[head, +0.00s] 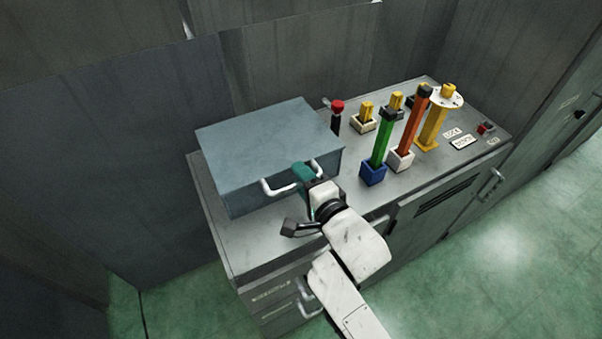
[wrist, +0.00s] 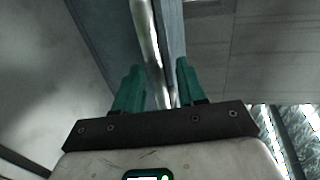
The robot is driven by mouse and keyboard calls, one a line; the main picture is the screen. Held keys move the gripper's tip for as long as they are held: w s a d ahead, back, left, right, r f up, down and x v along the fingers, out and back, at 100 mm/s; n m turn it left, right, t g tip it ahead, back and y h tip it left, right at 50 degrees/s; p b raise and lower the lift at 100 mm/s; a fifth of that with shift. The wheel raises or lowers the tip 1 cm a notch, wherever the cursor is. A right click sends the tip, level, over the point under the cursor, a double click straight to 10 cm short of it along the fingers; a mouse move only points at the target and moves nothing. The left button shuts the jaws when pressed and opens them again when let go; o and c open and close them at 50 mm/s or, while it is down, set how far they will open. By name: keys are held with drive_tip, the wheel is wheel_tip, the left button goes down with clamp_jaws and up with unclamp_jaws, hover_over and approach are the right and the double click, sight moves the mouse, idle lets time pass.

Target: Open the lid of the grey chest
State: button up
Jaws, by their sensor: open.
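The grey chest (head: 268,145) stands on the left part of a metal cabinet top, and its lid looks shut. Two white handles are on its front: the left handle (head: 279,187) and the right handle (head: 318,168). My gripper (head: 303,172) is at the chest's front, close to the handles. In the wrist view, my gripper (wrist: 156,88) has its two green fingers apart, with a pale handle bar (wrist: 150,45) running between or just beyond them. I cannot tell whether the fingers touch the bar. My wrist hides part of the chest's lower front.
Right of the chest on the cabinet top (head: 240,238) stand a red-knobbed lever (head: 337,108), a green lever (head: 382,140), an orange lever (head: 411,130) and a yellow post with a round disc (head: 436,120). Walls close in behind and left. Green floor (head: 500,240) is open at right.

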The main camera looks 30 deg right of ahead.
drive_tip(key=shift+w+f, duration=0.15)
drive_tip(key=shift+w, duration=0.4)
drive_tip(key=shift+f, duration=0.1)
drive_tip(key=c, duration=0.7)
clamp_jaws()
drive_tip(key=shift+s+f, duration=0.1)
